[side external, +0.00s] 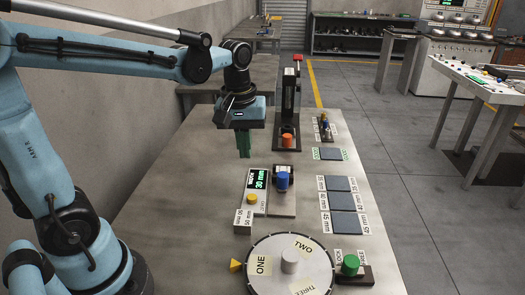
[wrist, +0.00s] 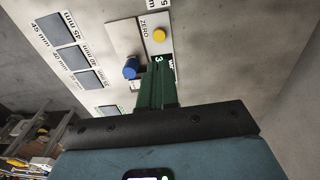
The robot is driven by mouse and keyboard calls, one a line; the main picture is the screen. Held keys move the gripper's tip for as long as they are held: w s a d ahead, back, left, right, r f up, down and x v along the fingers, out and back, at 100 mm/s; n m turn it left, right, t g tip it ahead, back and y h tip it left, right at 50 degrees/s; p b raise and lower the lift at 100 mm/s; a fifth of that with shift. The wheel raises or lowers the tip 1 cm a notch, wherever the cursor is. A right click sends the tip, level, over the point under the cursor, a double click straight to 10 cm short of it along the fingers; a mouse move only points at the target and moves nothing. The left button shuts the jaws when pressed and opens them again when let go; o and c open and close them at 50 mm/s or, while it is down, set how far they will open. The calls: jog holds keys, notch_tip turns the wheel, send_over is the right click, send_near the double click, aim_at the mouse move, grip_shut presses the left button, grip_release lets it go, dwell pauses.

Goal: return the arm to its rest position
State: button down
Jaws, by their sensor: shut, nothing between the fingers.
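My gripper (side external: 243,146) hangs from the blue arm above the grey table (side external: 190,200), with its green fingers pointing down. It is shut and empty. In the side view it is behind and left of the measuring device with the green "30 mm" display (side external: 259,181). In the wrist view the green fingers (wrist: 157,90) are together, and they partly cover the display.
A round dial (side external: 262,275) marked ONE, TWO, THREE stands at the front, with a green knob (side external: 350,264) to its right. Dark labelled pads (side external: 341,201) lie along the right edge. A black press (side external: 289,100) with an orange piece (side external: 287,140) stands behind.

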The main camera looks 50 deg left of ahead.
jog(key=s+d+f+m+t, duration=0.1)
jog(key=s+d+m+t, duration=0.1)
jog(key=s+m+t, duration=0.3)
jog(key=shift+s+d+f+m+t, duration=0.15)
jog(key=shift+s+d+m+t, duration=0.4)
jog(key=shift+m, duration=1.45)
jog(key=shift+w+a, duration=0.2)
jog(key=shift+w, duration=0.15)
